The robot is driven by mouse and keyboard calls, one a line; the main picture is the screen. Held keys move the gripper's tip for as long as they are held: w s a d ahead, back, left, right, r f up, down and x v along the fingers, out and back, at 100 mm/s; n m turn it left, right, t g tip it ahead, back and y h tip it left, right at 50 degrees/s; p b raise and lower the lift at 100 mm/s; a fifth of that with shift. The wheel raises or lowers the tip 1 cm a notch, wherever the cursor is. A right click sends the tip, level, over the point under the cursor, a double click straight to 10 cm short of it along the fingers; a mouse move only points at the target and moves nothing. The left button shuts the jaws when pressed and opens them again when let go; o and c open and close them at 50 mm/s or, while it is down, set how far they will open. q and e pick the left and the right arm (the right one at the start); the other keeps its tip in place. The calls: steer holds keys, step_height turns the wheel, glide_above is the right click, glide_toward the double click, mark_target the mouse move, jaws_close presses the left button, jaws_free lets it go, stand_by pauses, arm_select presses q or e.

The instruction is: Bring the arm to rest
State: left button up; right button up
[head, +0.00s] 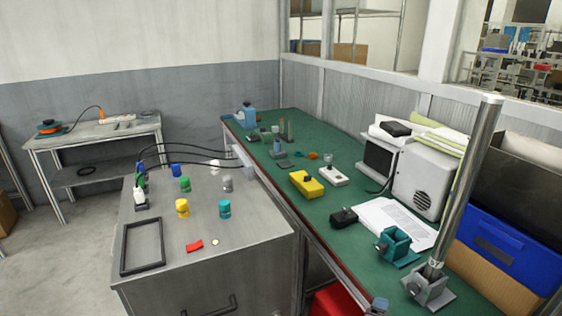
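Neither of my grippers shows in the head view, and no arm of mine can be made out for sure. On the grey metal cabinet top (262,222) stand several small capped canisters: a yellow one (182,207), a teal one (224,208), a green one (185,184), a blue one (176,169) and a grey one (227,184). A black rectangular frame (126,248) lies at the cabinet's front left. A small red piece (194,246) and a small round tan piece (215,242) lie near the front.
A green-topped workbench (330,207) runs along the right with a yellow box (306,184), teal vise (397,246), papers (393,221) and blue bin (491,245). A tall metal pole (466,180) rises at the right. A side table (85,137) stands back left; the floor (80,225) is clear.

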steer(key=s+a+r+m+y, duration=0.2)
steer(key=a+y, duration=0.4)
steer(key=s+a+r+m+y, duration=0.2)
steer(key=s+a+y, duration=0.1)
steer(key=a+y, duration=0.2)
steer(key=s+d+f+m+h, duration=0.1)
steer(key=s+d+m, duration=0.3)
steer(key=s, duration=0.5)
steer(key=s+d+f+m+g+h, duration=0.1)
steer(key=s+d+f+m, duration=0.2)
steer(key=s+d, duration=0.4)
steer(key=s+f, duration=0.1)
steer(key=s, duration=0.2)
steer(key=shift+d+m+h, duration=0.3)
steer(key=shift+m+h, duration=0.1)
